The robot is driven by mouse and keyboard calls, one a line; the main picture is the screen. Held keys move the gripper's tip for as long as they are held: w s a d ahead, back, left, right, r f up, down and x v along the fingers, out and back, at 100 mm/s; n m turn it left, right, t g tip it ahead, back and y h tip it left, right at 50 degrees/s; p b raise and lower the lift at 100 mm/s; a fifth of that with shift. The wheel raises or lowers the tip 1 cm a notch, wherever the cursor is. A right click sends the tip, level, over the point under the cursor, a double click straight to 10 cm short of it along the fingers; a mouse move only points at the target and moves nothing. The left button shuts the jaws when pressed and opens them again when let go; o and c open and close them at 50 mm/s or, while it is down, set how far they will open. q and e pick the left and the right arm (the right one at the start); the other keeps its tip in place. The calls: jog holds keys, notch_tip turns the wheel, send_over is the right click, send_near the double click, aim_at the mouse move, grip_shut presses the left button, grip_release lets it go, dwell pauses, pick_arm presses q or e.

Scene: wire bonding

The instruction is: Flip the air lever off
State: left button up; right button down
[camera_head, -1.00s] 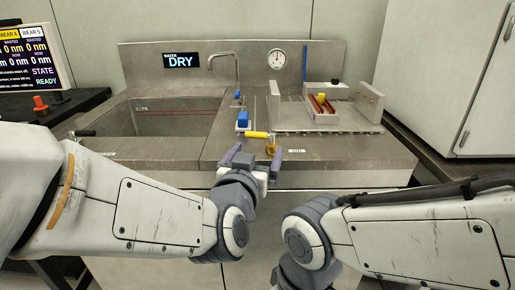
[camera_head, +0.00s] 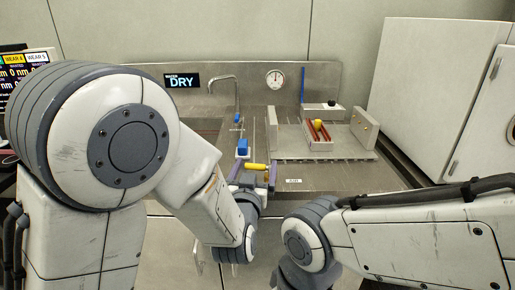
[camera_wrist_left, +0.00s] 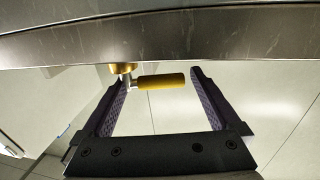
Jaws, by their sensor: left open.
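The air lever has a yellow cylindrical handle (camera_head: 256,166) on a brass base at the front edge of the steel bench. In the left wrist view the yellow handle (camera_wrist_left: 161,81) points sideways from its brass base (camera_wrist_left: 123,68), just ahead of the fingertips. My left gripper (camera_head: 253,170) is open, its fingers on either side of the handle in the head view. In the left wrist view the left gripper (camera_wrist_left: 158,82) spans the lever with nothing clamped. My right arm comes in from the right; its gripper is out of view.
The steel bench (camera_head: 345,178) carries a fixture with red rails (camera_head: 318,130) at the right and a blue block (camera_head: 242,147) behind the lever. A faucet (camera_head: 224,80) and a gauge (camera_head: 275,79) stand at the back. A white cabinet (camera_head: 430,90) is at the right.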

aim_at(255, 165)
pick_arm(q)
jog(key=shift+w+d+f, duration=0.1)
jog(key=shift+w+d, duration=0.05)
jog(key=shift+w, duration=0.85)
jog(key=shift+w+d+f, duration=0.1)
jog(key=shift+w+d, duration=0.05)
jog(key=shift+w, duration=0.8)
pick_arm(e)
jog(key=shift+f, duration=0.2)
pick_arm(q)
jog(key=c, duration=1.4)
jog(key=shift+o, duration=0.2)
jog(key=shift+s+n+y, duration=0.15)
jog(key=shift+n+y, duration=0.15)
jog(key=shift+y, duration=0.2)
jog(key=shift+s+a+n+y, duration=0.15)
jog(key=shift+a+n+y, duration=0.15)
jog(key=shift+n+y, duration=0.6)
jog(key=o, duration=1.4)
jog(key=shift+c, duration=0.2)
